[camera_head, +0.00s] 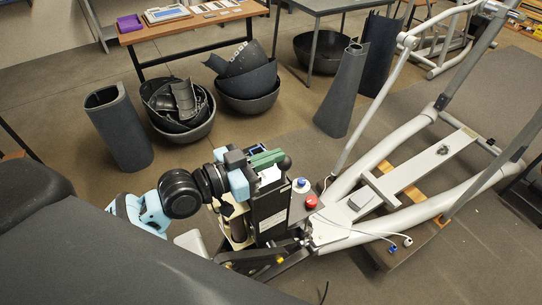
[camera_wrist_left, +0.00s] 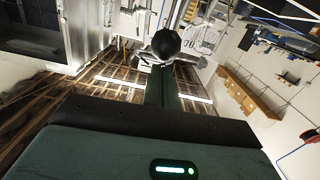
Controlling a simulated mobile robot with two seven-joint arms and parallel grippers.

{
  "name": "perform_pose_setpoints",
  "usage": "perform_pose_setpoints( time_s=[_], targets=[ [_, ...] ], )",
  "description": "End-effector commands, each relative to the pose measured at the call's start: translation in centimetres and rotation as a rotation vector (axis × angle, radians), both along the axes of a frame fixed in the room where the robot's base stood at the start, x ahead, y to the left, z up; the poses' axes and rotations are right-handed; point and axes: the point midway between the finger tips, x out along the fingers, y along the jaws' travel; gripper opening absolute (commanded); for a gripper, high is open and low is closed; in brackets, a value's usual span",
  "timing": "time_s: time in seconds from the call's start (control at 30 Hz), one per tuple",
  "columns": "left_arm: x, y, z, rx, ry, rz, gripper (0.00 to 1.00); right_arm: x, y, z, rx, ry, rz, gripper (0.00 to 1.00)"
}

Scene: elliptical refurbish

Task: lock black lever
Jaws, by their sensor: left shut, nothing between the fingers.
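My left gripper (camera_head: 272,157) reaches in from the left, above the black upright housing of the elliptical machine (camera_head: 270,210). Its green fingers are shut together with nothing between them. The round black knob of the lever (camera_head: 285,164) is at the fingertips. In the left wrist view the closed fingers (camera_wrist_left: 163,78) point at the black knob (camera_wrist_left: 166,43), which shows just beyond their tips. I cannot tell whether they touch it. The lever's shaft is mostly hidden. My right gripper is not in view.
A red button (camera_head: 311,202) and a blue knob (camera_head: 301,183) sit right of the housing. The machine's grey frame (camera_head: 420,185) spreads to the right. Black bowls (camera_head: 248,103) with covers and a curved dark panel (camera_head: 118,130) stand behind. A wooden table (camera_head: 190,22) is at the back.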

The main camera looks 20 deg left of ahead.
Motion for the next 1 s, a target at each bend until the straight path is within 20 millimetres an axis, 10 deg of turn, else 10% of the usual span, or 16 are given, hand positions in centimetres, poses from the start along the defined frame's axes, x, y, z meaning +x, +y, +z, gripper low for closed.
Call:
perform_pose_setpoints(
  time_s=[1.0],
  targets=[
    [0.0,0.0,-2.9,0.003,0.004,-0.001,0.0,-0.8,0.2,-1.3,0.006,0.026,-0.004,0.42]
  ],
)
